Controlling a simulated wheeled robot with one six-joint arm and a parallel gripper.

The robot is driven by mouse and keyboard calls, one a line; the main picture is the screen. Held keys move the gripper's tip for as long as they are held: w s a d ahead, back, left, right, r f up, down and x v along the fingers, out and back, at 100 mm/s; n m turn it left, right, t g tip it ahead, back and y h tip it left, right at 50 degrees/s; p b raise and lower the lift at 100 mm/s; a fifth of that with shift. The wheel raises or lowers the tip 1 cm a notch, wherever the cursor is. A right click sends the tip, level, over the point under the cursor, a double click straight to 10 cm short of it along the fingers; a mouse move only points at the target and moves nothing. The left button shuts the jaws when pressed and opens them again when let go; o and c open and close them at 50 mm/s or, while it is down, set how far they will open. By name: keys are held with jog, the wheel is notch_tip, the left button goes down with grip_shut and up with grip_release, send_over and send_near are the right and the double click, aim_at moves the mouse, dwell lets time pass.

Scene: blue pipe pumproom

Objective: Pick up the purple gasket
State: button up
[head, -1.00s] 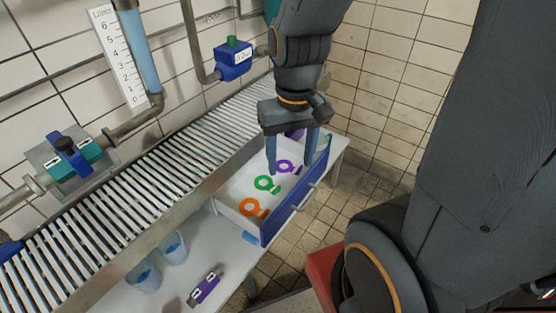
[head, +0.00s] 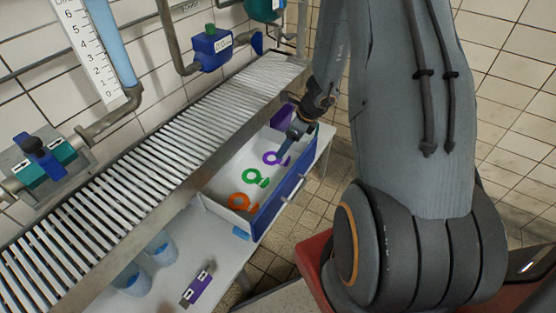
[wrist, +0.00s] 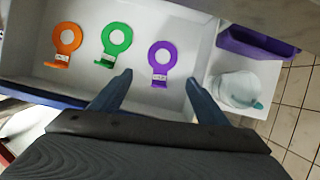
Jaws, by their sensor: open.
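The purple gasket (head: 273,158) is a ring with a tab, lying in the open drawer (head: 213,188) at the end nearest my gripper. In the wrist view the purple gasket (wrist: 162,60) lies flat on the white drawer floor, ahead of the gap between my fingers. My gripper (wrist: 158,88) is open and empty, with one blue finger to each side of the gasket's tab in the picture. In the head view my gripper (head: 285,156) is tilted over the drawer beside the purple gasket; the arm partly hides its fingers.
A green gasket (head: 257,178) and an orange gasket (head: 242,203) lie in the same drawer. The drawer's blue front (head: 279,207) and the slatted rack (head: 150,140) border it. A purple bin (wrist: 255,42) and a whitish container (wrist: 237,90) stand beyond its right wall.

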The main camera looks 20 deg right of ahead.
aim_at(284, 162)
jog(key=shift+d+x, duration=0.15)
jog(key=shift+x, duration=1.8)
jog(key=shift+d+x, duration=0.2)
jog(key=shift+x, duration=1.75)
jog(key=shift+s, duration=0.1)
jog(key=c, duration=1.1)
